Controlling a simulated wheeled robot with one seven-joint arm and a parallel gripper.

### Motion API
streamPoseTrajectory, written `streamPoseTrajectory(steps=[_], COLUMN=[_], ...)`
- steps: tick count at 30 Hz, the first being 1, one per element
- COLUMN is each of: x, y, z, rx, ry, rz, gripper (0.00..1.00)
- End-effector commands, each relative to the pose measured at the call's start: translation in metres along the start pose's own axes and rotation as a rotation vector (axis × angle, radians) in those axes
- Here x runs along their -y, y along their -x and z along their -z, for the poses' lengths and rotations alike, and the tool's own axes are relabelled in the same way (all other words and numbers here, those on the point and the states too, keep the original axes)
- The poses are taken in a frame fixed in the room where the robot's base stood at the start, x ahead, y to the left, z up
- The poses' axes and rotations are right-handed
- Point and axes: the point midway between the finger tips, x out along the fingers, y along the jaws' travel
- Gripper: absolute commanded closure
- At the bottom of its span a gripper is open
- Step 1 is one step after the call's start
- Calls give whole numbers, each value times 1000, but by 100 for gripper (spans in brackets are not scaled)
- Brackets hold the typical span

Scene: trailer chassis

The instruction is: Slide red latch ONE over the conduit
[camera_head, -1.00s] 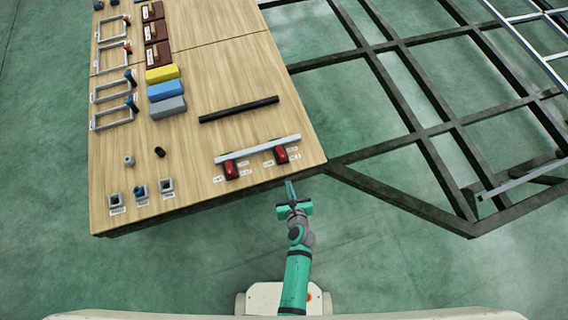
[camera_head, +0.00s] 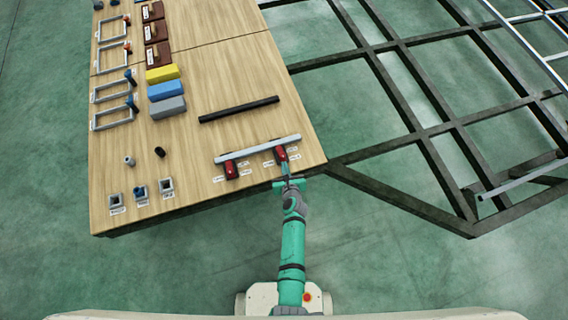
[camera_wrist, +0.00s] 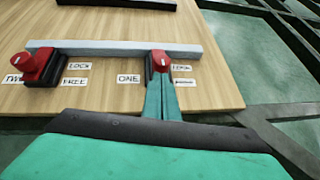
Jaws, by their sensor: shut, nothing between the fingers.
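Red latch ONE (camera_wrist: 159,61) sits on a dark base at the right part of the light grey conduit bar (camera_wrist: 110,47), with the label ONE to its left. In the head view the latch (camera_head: 279,154) is at the bar's right end. My gripper (camera_wrist: 161,84) is shut and empty, its fingertips at the near side of latch ONE. They look to be touching it or very close; I cannot tell which. The fingers hide part of the latch base. Red latch TWO (camera_wrist: 35,67) stands at the bar's left end, with labels LOCK and FREE beside it.
The wooden table (camera_head: 225,104) ends just right of latch ONE. A black bar (camera_head: 239,109) lies farther back. Coloured blocks (camera_head: 165,90) and small grey sockets (camera_head: 139,192) stand to the left. A dark steel frame (camera_head: 420,134) spans the right.

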Motion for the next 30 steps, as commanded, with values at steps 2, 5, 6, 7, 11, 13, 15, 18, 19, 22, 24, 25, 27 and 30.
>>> streamPoseTrajectory(steps=[2, 5, 6, 7, 11, 13, 15, 18, 19, 22, 24, 25, 27, 30], x=[0, 0, 0, 0, 0, 0, 0, 0, -1, -2, -3, -4, -6, -6], y=[-7, -12, -13, -14, -14, -14, -14, -15, -16, -26, -35, -39, -46, -52], z=[-3, -7, -7, -8, -8, -8, -8, -8, -9, -16, -20, -23, -27, -30], rx=[0, 0, 0, 0, -1, -1, -1, 0, 0, 2, 1, 1, 0, -1], ry=[0, 0, 0, 0, 0, 0, 0, 0, 0, 0, -2, -2, -1, -1], rz=[-1, -1, -1, -1, 0, 0, 0, 0, 0, 0, 1, 1, 0, 1], gripper=[100, 100, 100, 100, 100, 100, 100, 100, 100, 100, 100, 100, 100, 100])
